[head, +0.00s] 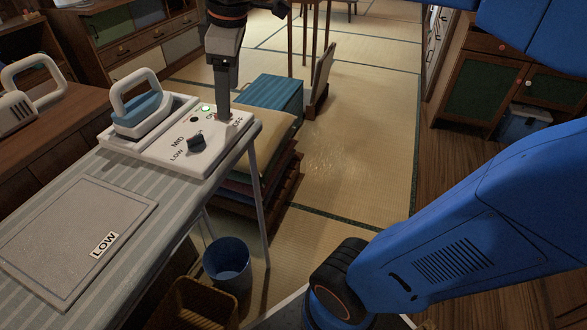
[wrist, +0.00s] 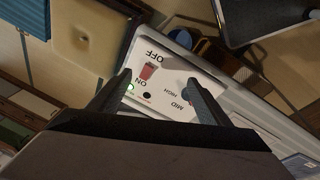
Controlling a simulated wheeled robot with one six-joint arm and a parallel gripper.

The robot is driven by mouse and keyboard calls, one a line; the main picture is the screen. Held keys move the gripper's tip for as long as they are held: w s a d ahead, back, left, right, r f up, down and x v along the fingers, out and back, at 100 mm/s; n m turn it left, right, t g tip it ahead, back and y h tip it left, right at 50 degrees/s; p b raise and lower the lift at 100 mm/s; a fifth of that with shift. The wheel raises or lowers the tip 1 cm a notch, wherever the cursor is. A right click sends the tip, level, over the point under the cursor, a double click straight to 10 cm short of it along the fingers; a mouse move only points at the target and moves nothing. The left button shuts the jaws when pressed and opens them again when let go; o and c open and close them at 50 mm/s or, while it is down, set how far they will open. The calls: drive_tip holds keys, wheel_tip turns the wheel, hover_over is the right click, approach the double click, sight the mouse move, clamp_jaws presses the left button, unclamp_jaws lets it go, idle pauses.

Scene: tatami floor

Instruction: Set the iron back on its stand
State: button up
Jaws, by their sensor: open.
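The iron (head: 142,112), with a white handle and blue body, rests on the left part of its white stand (head: 180,165). The stand's panel has a dark knob (head: 197,142), a lit green lamp (head: 206,109) and LOW, MID and OFF lettering. My gripper (head: 224,112) points down over the panel's right end, apart from the iron. In the wrist view, my gripper (wrist: 158,80) is open and empty, its fingers on either side of a red switch (wrist: 149,70) between ON and OFF. The green lamp (wrist: 130,87) shows near the left finger. Contact with the switch is unclear.
A grey pad marked LOW (head: 75,240) lies on the striped ironing board (head: 165,190). Another white-handled appliance (head: 32,90) stands on the wooden cabinet at left. A blue bucket (head: 228,262) and cushions (head: 268,140) are beside the board. Open tatami (head: 365,130) lies beyond.

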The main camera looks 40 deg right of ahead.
drive_tip(key=s+d+f+m+t, duration=0.1)
drive_tip(key=s+d+f+m, duration=0.2)
drive_tip(key=s+f+m, duration=0.2)
drive_tip(key=s+d+f+m+t, duration=0.1)
drive_tip(key=s+d+f+m, duration=0.2)
drive_tip(key=s+f+m, duration=0.3)
wheel_tip(320, 180, down, 5)
drive_tip(key=shift+s+d+h, duration=0.3)
drive_tip(key=shift+s+d, duration=0.05)
drive_tip(key=shift+s, duration=0.85)
